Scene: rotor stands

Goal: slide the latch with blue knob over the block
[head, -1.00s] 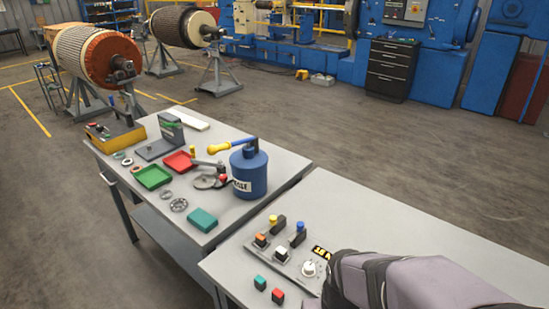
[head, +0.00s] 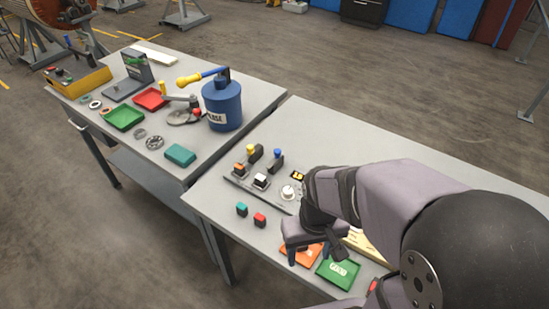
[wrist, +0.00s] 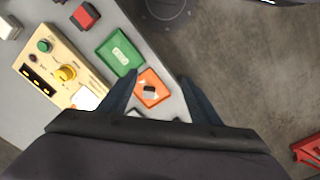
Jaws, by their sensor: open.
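The latch with the blue knob (head: 277,153) is a dark upright piece on a grey plate (head: 233,180) on the near table in the head view. A similar latch with a yellow knob (head: 252,150) stands left of it. A block with an orange top (head: 240,168) and one with a white top (head: 261,181) sit in front of them. The blue-knob latch appears apart from the white-topped block. My gripper (head: 306,257) is open, pointing down near an orange tray (head: 288,249), right and forward of the latches. Its fingers (wrist: 160,88) show empty in the wrist view.
Teal (head: 242,209) and red (head: 260,219) blocks lie in front. A green tray (head: 338,272) and a wooden control panel (wrist: 55,65) are close to my gripper. A blue canister (head: 222,104) stands on the far table.

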